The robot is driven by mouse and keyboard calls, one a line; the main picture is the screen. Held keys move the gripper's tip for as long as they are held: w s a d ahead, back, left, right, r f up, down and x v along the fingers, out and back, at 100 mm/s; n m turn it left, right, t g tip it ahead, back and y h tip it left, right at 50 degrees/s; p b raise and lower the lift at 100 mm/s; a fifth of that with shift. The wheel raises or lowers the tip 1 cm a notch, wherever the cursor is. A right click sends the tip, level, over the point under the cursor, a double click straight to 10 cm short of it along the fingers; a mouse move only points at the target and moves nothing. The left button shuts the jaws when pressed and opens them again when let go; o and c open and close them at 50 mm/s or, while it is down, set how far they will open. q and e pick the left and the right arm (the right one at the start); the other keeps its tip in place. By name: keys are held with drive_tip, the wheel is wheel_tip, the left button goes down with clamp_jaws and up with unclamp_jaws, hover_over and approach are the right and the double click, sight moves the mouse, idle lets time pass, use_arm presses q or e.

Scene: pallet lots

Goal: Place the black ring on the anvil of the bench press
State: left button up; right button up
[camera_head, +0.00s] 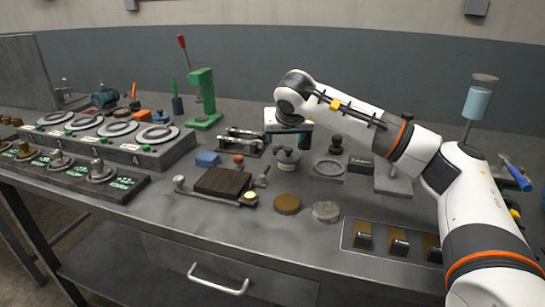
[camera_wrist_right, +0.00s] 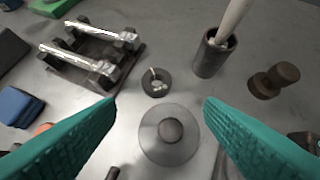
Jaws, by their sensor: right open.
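The green bench press (camera_head: 203,95) stands at the back left of the bench, with its flat green foot on the top. I cannot pick out a black ring for certain. A small dark round piece with a hollow holding pale bits (camera_wrist_right: 155,82) lies just beyond the fingertips in the wrist view. My right gripper (camera_head: 288,140) is open and empty, pointing down over the middle of the bench. Its teal fingers (camera_wrist_right: 160,102) stand either side of a grey round disc with a knob (camera_wrist_right: 170,132), which is between and below them, apparently not gripped. My left gripper is out of view.
A metal two-rod fixture (camera_wrist_right: 90,52), a dark cup with a rod (camera_wrist_right: 212,55) and a brown knobbed piece (camera_wrist_right: 272,82) surround the gripper. A dark block (camera_head: 225,183) and brass disc (camera_head: 287,204) lie in front. Round-dial trays (camera_head: 160,158) fill the left.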

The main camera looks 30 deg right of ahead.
sight(281, 146)
drive_tip(key=x, duration=0.3)
drive_tip(key=shift+w+d+f, duration=0.1)
drive_tip(key=shift+f, duration=0.05)
drive_tip(key=x, duration=0.5)
drive_tip(key=shift+w+r+b, duration=0.25)
drive_tip(key=shift+w+b, duration=0.1)
drive_tip(key=shift+b, duration=0.05)
drive_tip(key=shift+w+f, duration=0.1)
drive_tip(key=shift+f, duration=0.05)
drive_tip(key=c, duration=0.4)
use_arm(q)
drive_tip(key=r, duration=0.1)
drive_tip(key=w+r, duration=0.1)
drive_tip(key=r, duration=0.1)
use_arm(e)
drive_tip(key=c, duration=0.7)
